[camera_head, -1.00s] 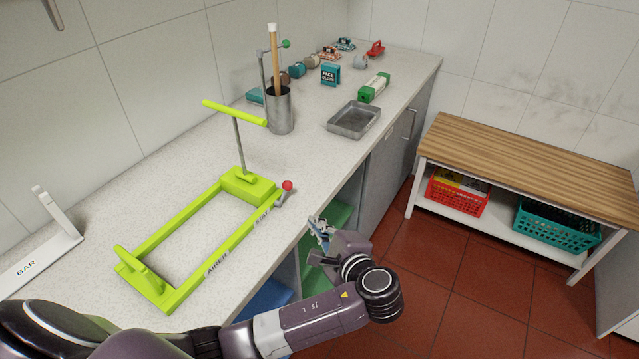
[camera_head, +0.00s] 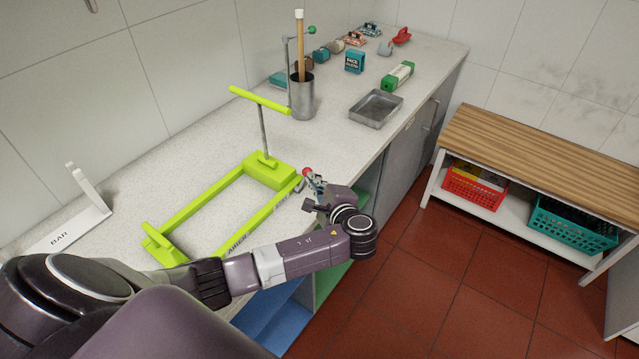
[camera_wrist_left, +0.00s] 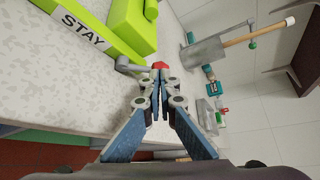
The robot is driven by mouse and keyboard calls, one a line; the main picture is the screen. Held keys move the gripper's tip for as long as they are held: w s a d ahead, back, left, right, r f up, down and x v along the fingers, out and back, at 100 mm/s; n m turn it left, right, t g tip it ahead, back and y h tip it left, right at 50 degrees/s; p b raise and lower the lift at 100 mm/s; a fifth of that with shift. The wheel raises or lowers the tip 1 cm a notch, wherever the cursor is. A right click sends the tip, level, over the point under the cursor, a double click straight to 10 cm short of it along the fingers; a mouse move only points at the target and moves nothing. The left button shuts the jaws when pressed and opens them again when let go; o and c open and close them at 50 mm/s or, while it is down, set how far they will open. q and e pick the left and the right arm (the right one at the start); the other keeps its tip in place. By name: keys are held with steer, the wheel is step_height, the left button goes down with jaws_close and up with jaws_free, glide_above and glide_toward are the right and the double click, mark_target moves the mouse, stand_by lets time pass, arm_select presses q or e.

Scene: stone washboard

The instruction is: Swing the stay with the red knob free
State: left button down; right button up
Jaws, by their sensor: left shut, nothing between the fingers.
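The stay is a short grey lever (camera_wrist_left: 130,66) with a red knob (camera_wrist_left: 160,65) at its end, beside the "STAY" label on a lime green frame (camera_head: 193,205). In the head view the red knob (camera_head: 307,171) shows just beyond my left gripper (camera_head: 311,180). In the left wrist view my left gripper (camera_wrist_left: 160,82) is shut and empty, its fingertips right at the knob; I cannot tell whether they touch it. A lime T-bar (camera_head: 261,101) on a grey post stands up from the frame's far end. My right gripper is not in view.
A metal pot (camera_head: 303,98) with a wooden stick, a grey tray (camera_head: 376,109) and several small items stand farther back on the counter. A white BAR holder (camera_head: 90,218) is at the left.

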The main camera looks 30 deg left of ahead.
arm_select(q)
steer(key=shift+w+a+f, duration=0.1)
steer(key=shift+w+a, duration=0.05)
steer(key=shift+w+a+f+b, duration=0.25)
steer(key=shift+w+f+b, duration=0.1)
steer(key=shift+w, duration=0.1)
steer(key=shift+w+f, duration=0.1)
steer(key=shift+w, duration=0.2)
